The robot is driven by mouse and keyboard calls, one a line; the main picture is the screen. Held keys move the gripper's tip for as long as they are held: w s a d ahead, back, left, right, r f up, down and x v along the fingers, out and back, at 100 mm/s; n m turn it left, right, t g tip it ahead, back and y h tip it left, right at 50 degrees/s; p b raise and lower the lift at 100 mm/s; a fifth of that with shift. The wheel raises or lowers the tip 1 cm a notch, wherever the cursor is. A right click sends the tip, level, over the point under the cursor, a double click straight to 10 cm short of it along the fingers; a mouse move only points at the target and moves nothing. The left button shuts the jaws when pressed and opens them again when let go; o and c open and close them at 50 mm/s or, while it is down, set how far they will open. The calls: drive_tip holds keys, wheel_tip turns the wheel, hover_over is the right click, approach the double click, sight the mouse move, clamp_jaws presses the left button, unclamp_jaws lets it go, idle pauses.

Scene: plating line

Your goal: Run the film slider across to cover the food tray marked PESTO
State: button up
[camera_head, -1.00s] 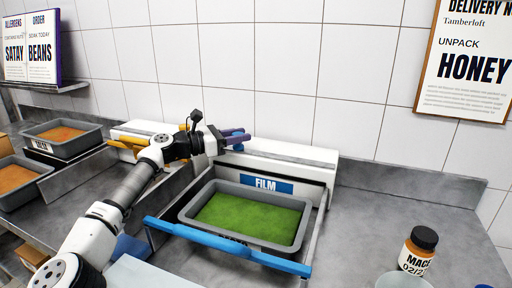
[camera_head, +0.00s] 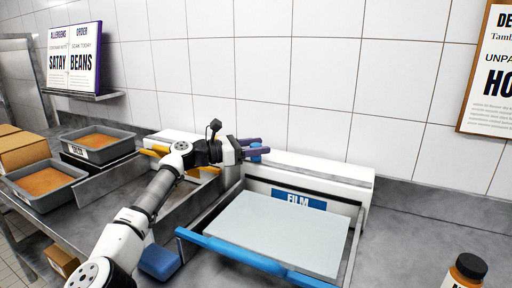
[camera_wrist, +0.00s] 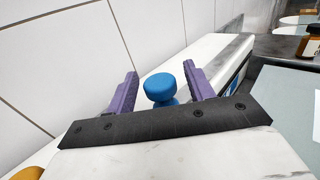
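A pale flat sheet (camera_head: 280,235) lies over the place in the FILM unit (camera_head: 300,198) where the green food tray sat. The tray, its food and any PESTO marking are hidden. A blue bar (camera_head: 255,262) runs along the front. My gripper (camera_head: 258,146) is at the unit's back left, its purple fingers pointing right. In the wrist view, my gripper (camera_wrist: 160,88) is open, with one finger on each side of a blue round knob (camera_wrist: 160,86). Gaps show on both sides. The knob stands by the unit's white top.
Two grey trays of orange food, one at the back (camera_head: 98,145) and one nearer (camera_head: 45,188), stand at the left. Another unit with a yellow bar (camera_head: 175,160) is behind my arm. A jar (camera_head: 465,270) stands at the lower right.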

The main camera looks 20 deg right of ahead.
drive_tip(key=shift+a, duration=0.1)
drive_tip(key=w+a+b, duration=0.1)
drive_tip(key=a+b, duration=0.2)
drive_tip(key=a, duration=1)
drive_tip(key=shift+a, duration=0.3)
